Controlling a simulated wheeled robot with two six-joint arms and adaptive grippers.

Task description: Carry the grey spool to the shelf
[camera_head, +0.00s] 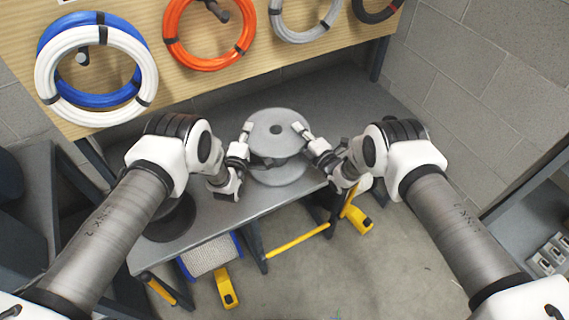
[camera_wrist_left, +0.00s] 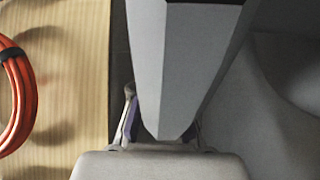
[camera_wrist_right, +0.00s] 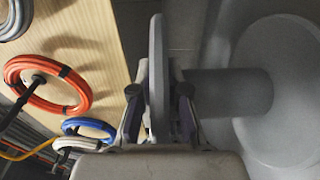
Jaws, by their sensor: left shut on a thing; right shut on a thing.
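The grey spool (camera_head: 283,128) is upright over the grey bench, with its upper flange at the height of my grippers. My left gripper (camera_head: 246,130) is shut on the left rim of the upper flange. My right gripper (camera_head: 301,130) is shut on the right rim. In the left wrist view the flange edge (camera_wrist_left: 185,75) stands between the fingers. In the right wrist view the flange (camera_wrist_right: 156,70) is between the fingers, with the core and lower flange (camera_wrist_right: 285,90) to the right. I cannot tell whether the lower flange touches the bench.
The grey bench (camera_head: 190,232) lies under the spool. Behind it a wooden board (camera_head: 150,22) holds blue, white, orange, grey and black cable coils. A shelf unit (camera_head: 535,225) with small items stands at the right edge. The concrete floor (camera_head: 390,265) is open between.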

